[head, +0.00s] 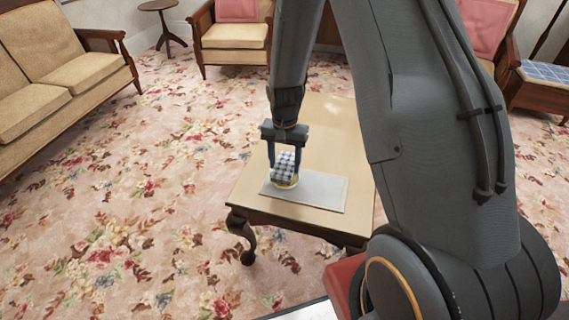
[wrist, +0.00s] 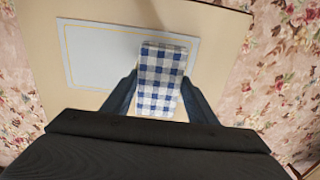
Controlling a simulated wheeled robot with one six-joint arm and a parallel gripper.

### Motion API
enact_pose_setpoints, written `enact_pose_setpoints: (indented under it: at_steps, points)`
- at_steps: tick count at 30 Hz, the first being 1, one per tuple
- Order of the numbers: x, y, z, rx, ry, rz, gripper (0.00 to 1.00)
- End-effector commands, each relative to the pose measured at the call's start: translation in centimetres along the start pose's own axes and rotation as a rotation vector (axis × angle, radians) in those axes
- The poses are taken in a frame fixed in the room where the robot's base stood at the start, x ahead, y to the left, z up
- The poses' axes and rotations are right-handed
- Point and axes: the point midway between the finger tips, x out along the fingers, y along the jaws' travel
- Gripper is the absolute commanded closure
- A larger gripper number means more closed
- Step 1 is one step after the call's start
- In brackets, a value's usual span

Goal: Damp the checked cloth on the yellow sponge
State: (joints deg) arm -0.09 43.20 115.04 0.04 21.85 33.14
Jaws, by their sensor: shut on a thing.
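The blue and white checked cloth (head: 285,166) is folded into a small pad. My gripper (head: 285,168) is shut on it over the table. The cloth also shows between the two fingers in the wrist view (wrist: 162,80).
A pale grey mat (head: 325,193) with a thin yellow border lies on the wooden table (head: 330,125). The table top behind the mat is clear. A sofa (head: 60,80), an armchair (head: 232,40) and a small round table (head: 160,8) stand farther off on the flowered carpet.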

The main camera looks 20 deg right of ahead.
Motion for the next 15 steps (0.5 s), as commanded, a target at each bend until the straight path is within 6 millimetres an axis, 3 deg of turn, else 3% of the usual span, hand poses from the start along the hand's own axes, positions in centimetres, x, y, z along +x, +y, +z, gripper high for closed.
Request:
enact_pose_setpoints:
  at_steps: [15]
  points:
    - [-4.1,0.0,-0.1,0.0,0.002,-0.002,0.65]
